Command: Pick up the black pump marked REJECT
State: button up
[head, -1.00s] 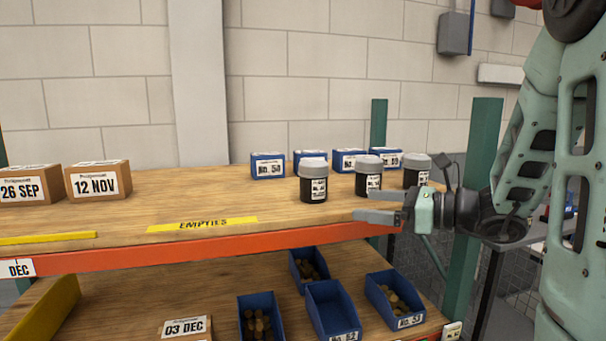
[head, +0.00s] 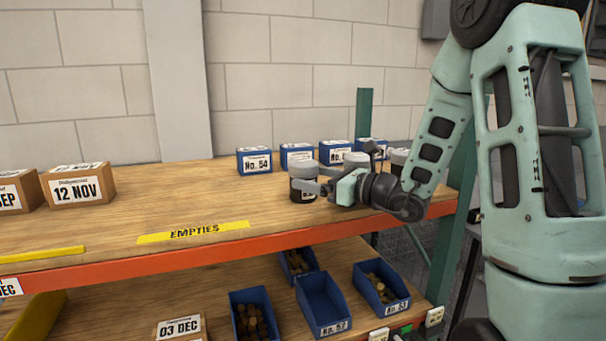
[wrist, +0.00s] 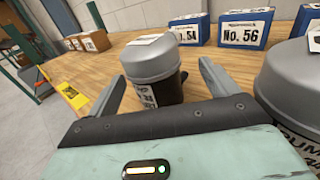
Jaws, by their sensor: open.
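A black pump with a grey lid (head: 303,171) stands upright at the left end of a row of such pumps on the upper shelf. In the wrist view this pump (wrist: 152,62) stands between the two fingers of my open gripper (wrist: 162,76). The fingers reach along both sides of it, and a gap shows on each side. In the head view my gripper (head: 310,181) is at this pump from the right. Its label is turned partly away and I cannot read the word REJECT on it. A second pump (wrist: 296,90) is close on the right in the wrist view.
Another pump (head: 399,157) stands farther right, partly hidden by my arm. Blue numbered boxes (head: 254,161) line the back. Brown boxes (head: 80,188) stand at left. A yellow EMPTIES strip (head: 192,232) marks the front edge. The shelf's middle is clear. Blue bins (head: 322,303) sit below.

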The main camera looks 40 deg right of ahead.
aim_at(296, 174)
jog(key=p+x, duration=0.1)
jog(key=x, duration=0.1)
jog(key=p+x, duration=0.2)
jog(key=shift+a+r, duration=0.15)
jog(key=shift+a, duration=0.25)
jog(key=shift+w+a, duration=0.15)
jog(key=shift+w, duration=0.25)
jog(key=c, duration=1.3)
jog(key=shift+c, duration=0.9)
